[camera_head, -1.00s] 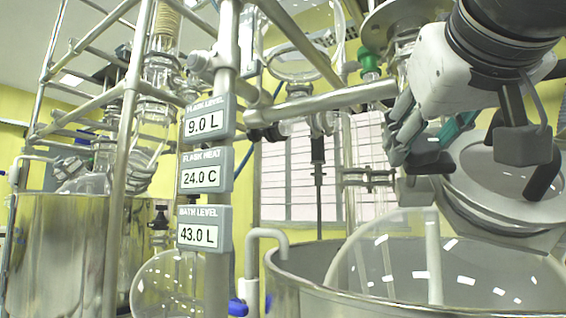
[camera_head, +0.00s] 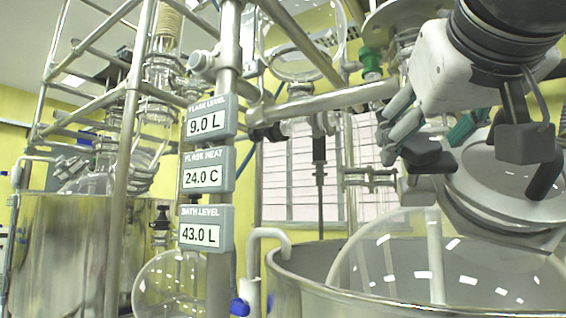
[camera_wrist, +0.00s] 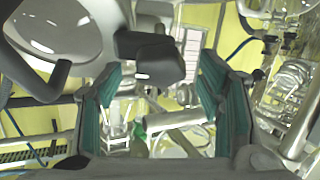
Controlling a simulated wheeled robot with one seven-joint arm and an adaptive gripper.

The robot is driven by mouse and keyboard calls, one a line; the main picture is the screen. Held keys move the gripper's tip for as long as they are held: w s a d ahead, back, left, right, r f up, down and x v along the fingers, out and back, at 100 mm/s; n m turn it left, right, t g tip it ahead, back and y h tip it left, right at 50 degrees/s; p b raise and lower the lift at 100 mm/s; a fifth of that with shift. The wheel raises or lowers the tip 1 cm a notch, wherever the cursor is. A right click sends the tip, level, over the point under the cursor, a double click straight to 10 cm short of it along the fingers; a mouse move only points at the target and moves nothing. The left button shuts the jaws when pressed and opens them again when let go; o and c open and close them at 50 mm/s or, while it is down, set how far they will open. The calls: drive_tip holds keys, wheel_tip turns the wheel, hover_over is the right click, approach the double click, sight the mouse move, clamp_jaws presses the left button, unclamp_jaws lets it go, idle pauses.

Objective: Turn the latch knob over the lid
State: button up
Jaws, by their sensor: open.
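The round lid (camera_head: 485,208), pale with a metal rim, is tilted up at the right of the head view. It also shows at the upper left of the wrist view (camera_wrist: 60,28). A dark latch knob (camera_head: 432,162) sits at the lid's left edge. In the wrist view the knob (camera_wrist: 150,60) lies ahead, between the tips of my gripper (camera_wrist: 162,70). In the head view my gripper (camera_head: 428,135) is open just above the knob, one finger to each side. Its teal pads show. I cannot tell whether a finger touches the knob.
A large steel bath (camera_head: 292,280) with a clear glass vessel (camera_head: 400,255) stands below my gripper. Steel frame tubes (camera_head: 340,100) and glassware are close on the left. Level displays (camera_head: 205,178) hang on a post. A black curved handle (camera_wrist: 38,88) is on the lid.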

drive_tip(key=v, duration=1.1)
drive_tip(key=shift+s, duration=0.35)
drive_tip(key=shift+a, duration=0.1)
